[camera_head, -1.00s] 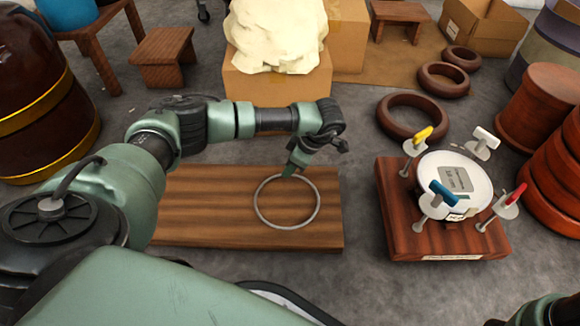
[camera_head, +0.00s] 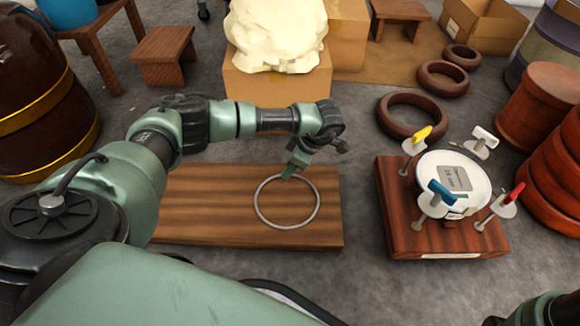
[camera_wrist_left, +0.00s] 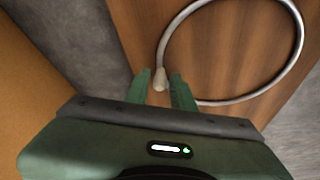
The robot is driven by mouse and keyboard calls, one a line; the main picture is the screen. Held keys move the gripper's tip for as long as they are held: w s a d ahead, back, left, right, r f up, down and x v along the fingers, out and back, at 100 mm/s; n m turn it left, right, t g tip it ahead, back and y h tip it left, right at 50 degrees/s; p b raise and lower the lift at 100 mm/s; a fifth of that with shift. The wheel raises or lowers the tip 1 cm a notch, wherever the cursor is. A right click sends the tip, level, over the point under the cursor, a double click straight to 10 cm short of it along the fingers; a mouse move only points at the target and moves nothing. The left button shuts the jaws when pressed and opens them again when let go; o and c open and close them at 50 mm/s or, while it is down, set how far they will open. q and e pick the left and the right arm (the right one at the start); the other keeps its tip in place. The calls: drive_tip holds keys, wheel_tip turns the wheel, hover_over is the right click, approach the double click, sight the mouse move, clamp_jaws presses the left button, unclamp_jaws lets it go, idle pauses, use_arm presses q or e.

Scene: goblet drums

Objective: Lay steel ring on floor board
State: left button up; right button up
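The steel ring (camera_head: 258,211) is a thin grey hoop over the right part of the brown wooden floor board (camera_head: 200,220). It looks flat on the board, though any small gap beneath it cannot be judged. My left gripper (camera_head: 288,176) points down at the ring's far edge. In the left wrist view, the fingers of my left gripper (camera_wrist_left: 162,76) stand apart on either side of a pale, thicker piece of the ring (camera_wrist_left: 160,80), with slim gaps beside it. The ring (camera_wrist_left: 298,40) curves away over the board (camera_wrist_left: 225,50). My right gripper is not visible.
A reddish wooden block (camera_head: 400,225) with a white round drumhead and coloured-handled clamps stands right of the board. Cardboard boxes (camera_head: 275,88) with a cream lump stand behind it. Dark rings (camera_head: 412,133) lie at the back right. Bare floor (camera_head: 358,215) separates board and block.

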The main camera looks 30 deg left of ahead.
use_arm(q)
drive_tip(key=shift+o, duration=0.7)
drive_tip(key=shift+r, duration=0.1)
drive_tip(key=p+v, duration=0.5)
drive_tip(key=v, duration=0.2)
drive_tip(key=shift+d+r+p, duration=0.25)
drive_tip(key=shift+p, duration=0.1)
